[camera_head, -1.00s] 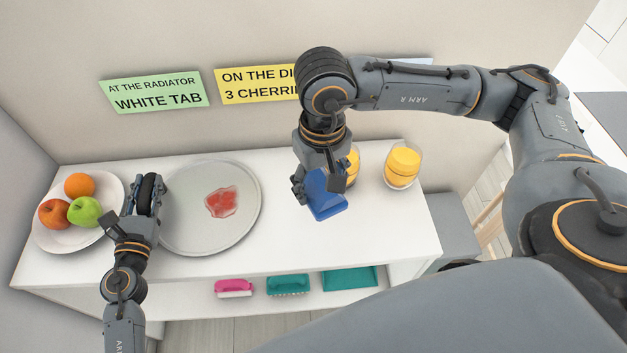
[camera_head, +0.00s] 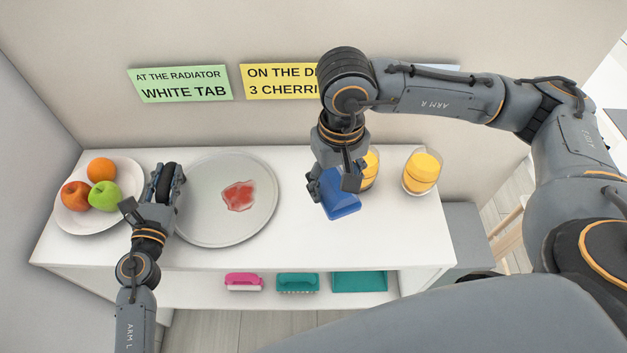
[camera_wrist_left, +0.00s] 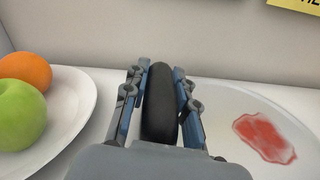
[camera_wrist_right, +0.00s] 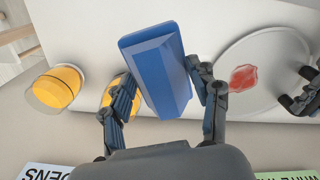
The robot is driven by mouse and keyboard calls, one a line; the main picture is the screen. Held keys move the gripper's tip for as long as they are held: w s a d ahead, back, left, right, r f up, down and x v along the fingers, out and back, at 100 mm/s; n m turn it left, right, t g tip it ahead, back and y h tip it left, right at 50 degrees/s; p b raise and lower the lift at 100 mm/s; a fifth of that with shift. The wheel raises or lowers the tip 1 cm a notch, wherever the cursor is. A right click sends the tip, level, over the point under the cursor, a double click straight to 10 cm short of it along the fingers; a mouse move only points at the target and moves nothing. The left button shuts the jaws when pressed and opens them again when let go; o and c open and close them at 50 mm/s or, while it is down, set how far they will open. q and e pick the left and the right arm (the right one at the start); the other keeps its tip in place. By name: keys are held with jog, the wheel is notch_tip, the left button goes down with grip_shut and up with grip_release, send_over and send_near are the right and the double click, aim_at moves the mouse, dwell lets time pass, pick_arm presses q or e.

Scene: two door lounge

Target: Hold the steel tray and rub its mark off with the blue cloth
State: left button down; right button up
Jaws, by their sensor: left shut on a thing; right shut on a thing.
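The round steel tray (camera_head: 203,219) lies on the white shelf top, with a red mark (camera_head: 238,196) right of its middle. The mark also shows in the left wrist view (camera_wrist_left: 265,138). My left gripper (camera_head: 167,182) is shut on the black grip (camera_wrist_left: 160,105) at the tray's left side. My right gripper (camera_head: 336,188) is shut on the blue cloth (camera_head: 343,205), which looks like a thick block. It holds the cloth to the right of the tray, apart from it. In the right wrist view the cloth (camera_wrist_right: 158,65) sits between both fingers.
A white plate (camera_head: 73,219) with apples and an orange stands close left of my left gripper. Two glasses with yellow contents stand right of and behind the cloth, one (camera_head: 421,172) in clear view. Brushes and a teal tray (camera_head: 360,282) lie on the lower shelf.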

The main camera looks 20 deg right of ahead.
send_over(240, 177)
notch_tip(240, 177, down, 4)
jog(key=shift+s+f, duration=0.15)
jog(key=shift+f, duration=3.2)
jog(key=shift+s+a+f, duration=0.25)
jog(key=shift+s+f, duration=0.15)
jog(key=shift+f, duration=0.15)
jog(key=shift+c, duration=0.4)
jog(key=shift+s+a, duration=0.55)
jog(key=shift+s, duration=0.85)
jog(key=shift+s+a, duration=0.6)
jog(key=shift+s, duration=0.85)
jog(key=shift+s+a, duration=0.55)
jog(key=shift+s, duration=0.85)
jog(key=shift+w+d, duration=0.1)
jog(key=shift+w, duration=0.15)
jog(key=shift+w+d+f, duration=0.1)
jog(key=shift+w+d, duration=0.05)
jog(key=shift+w, duration=0.2)
jog(key=shift+w+d, duration=0.55)
jog(key=shift+w, duration=0.75)
jog(key=shift+w+d, duration=0.5)
jog(key=shift+w, duration=0.75)
jog(key=shift+w+d, duration=0.55)
jog(key=shift+w, duration=0.75)
jog(key=shift+w+d+r, duration=0.1)
jog(key=shift+w+r, duration=0.1)
jog(key=shift+w, duration=0.05)
notch_tip(240, 177, up, 8)
jog(key=shift+f, duration=0.1)
